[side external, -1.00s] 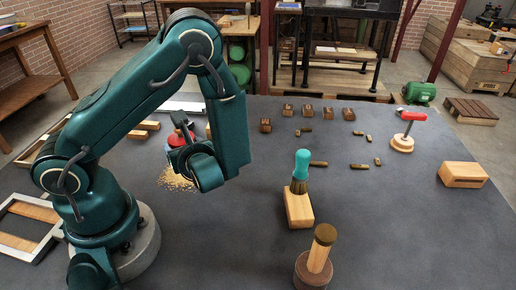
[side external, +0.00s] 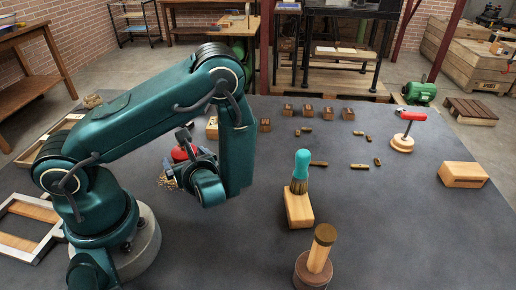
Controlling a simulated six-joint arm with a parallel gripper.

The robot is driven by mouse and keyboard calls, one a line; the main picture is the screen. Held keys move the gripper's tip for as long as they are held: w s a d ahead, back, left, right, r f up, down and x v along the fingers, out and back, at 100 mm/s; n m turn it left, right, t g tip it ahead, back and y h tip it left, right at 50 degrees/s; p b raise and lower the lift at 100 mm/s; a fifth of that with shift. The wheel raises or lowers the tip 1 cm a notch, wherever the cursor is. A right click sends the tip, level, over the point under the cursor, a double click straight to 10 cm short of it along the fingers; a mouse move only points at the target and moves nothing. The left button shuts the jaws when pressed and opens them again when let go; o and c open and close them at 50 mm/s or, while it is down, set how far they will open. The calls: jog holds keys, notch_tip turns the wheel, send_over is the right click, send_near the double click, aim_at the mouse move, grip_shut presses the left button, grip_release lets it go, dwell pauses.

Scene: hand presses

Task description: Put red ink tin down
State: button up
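The red ink tin (side external: 180,154) shows as a red patch between the dark fingers of my gripper (side external: 187,149), left of centre in the side external view. My gripper appears shut on it, since the tin has moved along with it. My wrist hides part of the tin and its lower edge. I cannot tell whether the tin touches the table or hangs just above it.
Sawdust (side external: 168,181) lies by the tin. A teal-handled brush (side external: 301,172) stands on a wooden block (side external: 299,209). A wooden-handled dabber (side external: 319,254) is at the front. A red-handled tool (side external: 407,127) and small wooden pieces are farther right. The dark tabletop (side external: 400,230) is clear front right.

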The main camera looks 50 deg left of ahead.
jog(key=shift+r, duration=0.1)
jog(key=shift+d+r, duration=0.1)
jog(key=shift+r, duration=0.05)
jog(key=v, duration=1.1)
jog(key=shift+d, duration=0.3)
jog(key=shift+s+r+n+g+h, duration=0.3)
jog(key=shift+s+r+n+g, duration=0.15)
jog(key=shift+n, duration=0.35)
jog(key=n+h, duration=0.1)
jog(key=s+r+n+g+h, duration=0.1)
jog(key=n, duration=0.1)
jog(key=s+n+g+h, duration=0.1)
jog(key=n, duration=0.1)
jog(key=shift+d+r+g+h, duration=0.25)
jog(key=shift+d+r+h, duration=0.05)
jog(key=shift+r+h, duration=0.1)
jog(key=w+d+r+n+t+h, duration=0.1)
jog(key=d+r+n+t+h, duration=0.3)
jog(key=n, duration=0.9)
jog(key=shift+d+r+t+h, duration=0.4)
jog(key=shift+r+t+h, duration=0.9)
jog(key=shift+r+h, duration=1.1)
